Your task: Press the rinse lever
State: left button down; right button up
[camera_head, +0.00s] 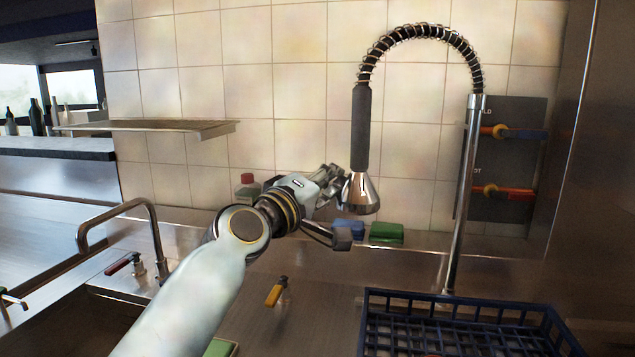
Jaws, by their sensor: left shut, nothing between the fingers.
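The rinse spray head (361,194) is a chrome cone under a dark grip (361,125), hanging from a coiled black hose. My left arm reaches in from the lower left. My left gripper (337,187) is shut and empty, right at the left side of the spray head. It overlaps the head's edge in the picture, and I cannot tell whether they touch. A dark bent piece (341,238) shows just below the gripper; I cannot tell whether it is the rinse lever or a finger. The lever is otherwise hidden behind my gripper. My right gripper is not in view.
A blue dish rack (366,325) stands at the lower right. Blue (350,228) and green (386,232) sponges and a bottle (247,188) are behind. A faucet (150,215) is at left.

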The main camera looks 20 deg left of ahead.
aim_at(275, 294)
jog(key=k+l, duration=0.1)
jog(key=l, duration=0.35)
jog(key=k+l+u, duration=0.1)
jog(key=l, duration=0.35)
jog(key=k+l, duration=0.15)
jog(key=l, duration=0.3)
jog(key=k, duration=0.4)
jog(key=z, duration=0.05)
